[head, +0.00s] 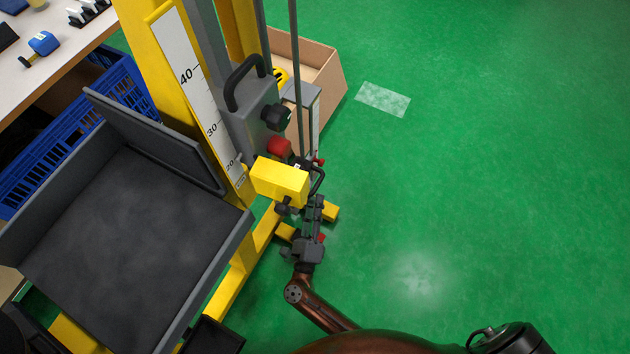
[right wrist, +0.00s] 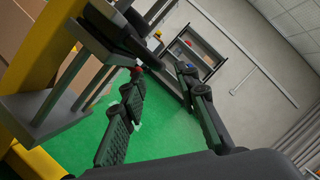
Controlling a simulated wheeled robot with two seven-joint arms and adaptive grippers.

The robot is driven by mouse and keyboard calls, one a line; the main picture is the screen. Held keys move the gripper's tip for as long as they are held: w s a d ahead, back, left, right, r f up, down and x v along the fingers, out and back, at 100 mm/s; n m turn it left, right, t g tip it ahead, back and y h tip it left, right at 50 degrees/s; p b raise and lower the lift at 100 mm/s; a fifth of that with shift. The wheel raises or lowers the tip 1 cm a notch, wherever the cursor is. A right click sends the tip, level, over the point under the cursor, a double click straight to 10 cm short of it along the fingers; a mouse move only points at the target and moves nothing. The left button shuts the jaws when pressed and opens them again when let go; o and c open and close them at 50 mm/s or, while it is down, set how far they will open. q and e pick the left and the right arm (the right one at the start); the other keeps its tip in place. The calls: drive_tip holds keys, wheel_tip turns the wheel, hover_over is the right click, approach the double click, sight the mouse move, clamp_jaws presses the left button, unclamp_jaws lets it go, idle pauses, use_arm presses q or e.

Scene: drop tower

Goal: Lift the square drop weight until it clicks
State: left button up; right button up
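The drop tower stands left of centre in the head view, with a white scale strip (head: 190,85) on its yellow column. A grey block (head: 301,95) sits by the two upright rods; I cannot tell surely whether it is the square drop weight. A yellow block (head: 279,180) is in front of the rods, lower down. A black loop handle (head: 318,181) shows just right of it. My right gripper (head: 313,204) is below this handle. My left gripper is not in view.
A grey housing (head: 248,118) on the column carries a handle, a dark knob and a red button (head: 279,147). A dark grey tray (head: 125,235) is at left, a blue crate (head: 45,150) behind it. A cardboard box (head: 325,72) stands behind the tower.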

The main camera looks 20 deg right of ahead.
sight(318, 183)
drive_tip(key=b+x, duration=0.1)
drive_tip(key=x, duration=0.4)
drive_tip(key=shift+w+d+f, duration=0.1)
drive_tip(key=shift+w+d+r+b, duration=0.25)
drive_tip(key=shift+w+d+b, duration=0.05)
drive_tip(key=shift+w, duration=0.2)
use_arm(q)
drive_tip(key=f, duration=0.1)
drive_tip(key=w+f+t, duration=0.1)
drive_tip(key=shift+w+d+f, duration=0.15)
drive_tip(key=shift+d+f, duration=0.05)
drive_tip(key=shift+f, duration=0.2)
use_arm(e)
drive_tip(key=shift+c, duration=0.6)
clamp_jaws()
